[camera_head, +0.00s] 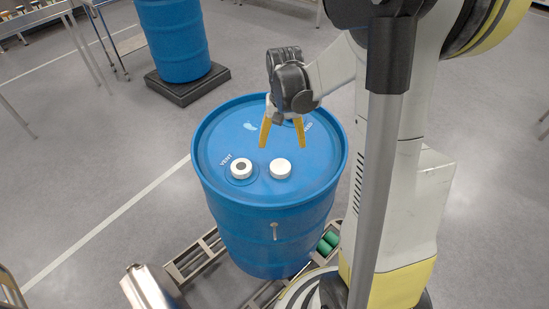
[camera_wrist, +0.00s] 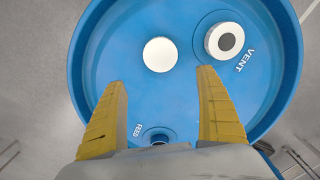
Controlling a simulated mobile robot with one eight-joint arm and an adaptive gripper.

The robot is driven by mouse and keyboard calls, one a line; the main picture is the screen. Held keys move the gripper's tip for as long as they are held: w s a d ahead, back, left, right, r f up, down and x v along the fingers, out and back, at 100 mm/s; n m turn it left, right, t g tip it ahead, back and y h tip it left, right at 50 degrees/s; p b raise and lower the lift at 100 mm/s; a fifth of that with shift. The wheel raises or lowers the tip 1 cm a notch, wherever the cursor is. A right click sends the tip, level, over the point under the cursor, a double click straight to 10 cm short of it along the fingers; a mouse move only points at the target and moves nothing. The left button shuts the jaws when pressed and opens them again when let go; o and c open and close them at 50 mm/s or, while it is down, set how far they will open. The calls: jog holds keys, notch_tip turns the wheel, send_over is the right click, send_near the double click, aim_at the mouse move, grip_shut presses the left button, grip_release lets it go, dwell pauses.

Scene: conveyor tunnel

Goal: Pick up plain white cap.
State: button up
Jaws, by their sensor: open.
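The plain white cap (camera_head: 280,169) sits on the blue drum's top, right of the vent cap. It also shows in the wrist view (camera_wrist: 160,54), ahead of my fingertips. A white cap with a dark centre (camera_head: 241,168) sits by the word VENT and shows in the wrist view (camera_wrist: 225,41). My gripper (camera_head: 284,147) is open, its yellow fingers pointing down over the drum top. In the wrist view the fingers (camera_wrist: 160,76) are spread wide with nothing between them. The plain cap lies beyond the gap between the tips, apart from both.
The blue drum (camera_head: 220,152) has a raised rim around its top. A feed opening (camera_wrist: 158,136) lies near my gripper's base. Another blue drum (camera_head: 173,40) stands on a black pallet (camera_head: 187,86) behind. Open floor lies left.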

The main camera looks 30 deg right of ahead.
aim_at(280, 165)
jog(key=f, duration=0.2)
jog(key=f+b, duration=0.1)
jog(key=f, duration=0.1)
jog(key=shift+s+a+f, duration=0.2)
jog(key=shift+f, duration=0.05)
jog(key=f+b, duration=0.2)
jog(key=f, duration=0.2)
jog(key=shift+s+a+f+b, duration=0.15)
jog(key=shift+s+a+b, duration=0.15)
jog(key=shift+a+b, duration=0.1)
jog(key=shift+f, duration=0.4)
jog(key=shift+r, duration=0.1)
jog(key=c, duration=0.9)
